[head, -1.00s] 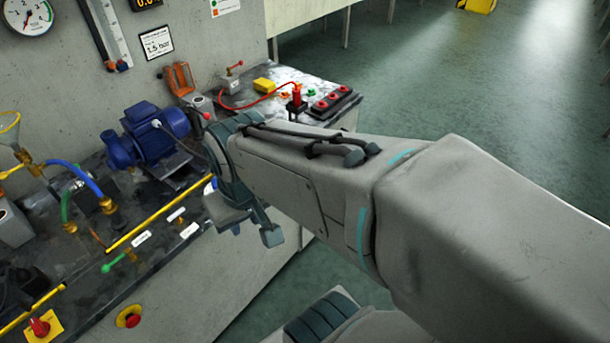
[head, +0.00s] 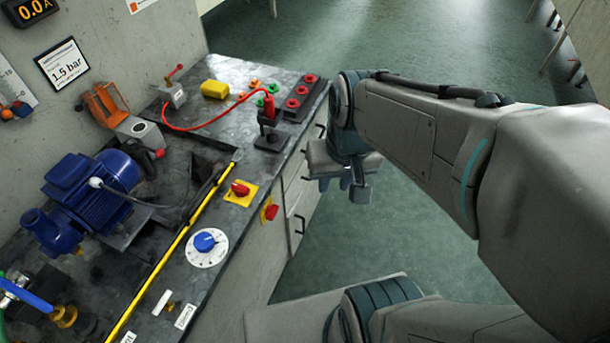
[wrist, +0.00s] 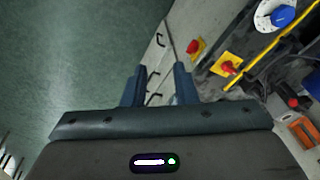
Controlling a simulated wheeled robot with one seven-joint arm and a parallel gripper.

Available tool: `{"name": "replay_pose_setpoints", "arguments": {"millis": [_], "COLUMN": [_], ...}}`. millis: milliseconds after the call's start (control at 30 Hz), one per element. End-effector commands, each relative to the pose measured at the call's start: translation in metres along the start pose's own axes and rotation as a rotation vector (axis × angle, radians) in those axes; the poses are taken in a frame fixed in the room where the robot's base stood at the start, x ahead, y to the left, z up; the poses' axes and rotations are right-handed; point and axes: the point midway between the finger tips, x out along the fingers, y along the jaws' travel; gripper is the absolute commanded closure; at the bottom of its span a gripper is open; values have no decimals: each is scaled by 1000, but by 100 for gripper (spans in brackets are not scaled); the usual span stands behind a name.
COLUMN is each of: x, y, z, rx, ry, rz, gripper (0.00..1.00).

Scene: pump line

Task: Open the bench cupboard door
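The bench's grey front (head: 266,252) has pale panels with dark bar handles, and they look shut. The nearest panel, with an upright handle (head: 301,225), seems to be the cupboard door (head: 292,233); other handled panels (head: 305,180) lie farther along. In the wrist view, several handles (wrist: 160,40) show along the front, partly between and behind the fingers. My gripper (head: 335,184) is out in front of the bench, to the right of the panels. In the wrist view its two blue fingers (wrist: 160,70) are apart with nothing held, clear of the handles.
The bench top (head: 225,105) carries a blue pump motor (head: 90,195), a red plug on a stand (head: 268,118) and a yellow rail (head: 170,258). A red stop button (head: 270,211) juts from the front edge. The green floor (head: 345,245) beside the bench is clear.

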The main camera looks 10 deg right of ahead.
Motion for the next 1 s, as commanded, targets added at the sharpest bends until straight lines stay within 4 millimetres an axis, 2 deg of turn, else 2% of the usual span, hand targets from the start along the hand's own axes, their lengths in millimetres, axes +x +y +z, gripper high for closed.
{"name": "replay_pose_setpoints", "arguments": {"millis": [33, 367, 633, 833, 1000], "x": [27, 154, 256, 336, 407], "y": [0, -3, -2, 10, 30], "z": [1, -8, -28, -46, -62], "rx": [39, 410, 733, 987, 1214], "ry": [-53, -393, -613, -732, -798], "rz": [-23, -277, -540, -760, -962], "gripper": [74, 74, 74, 74, 74]}}
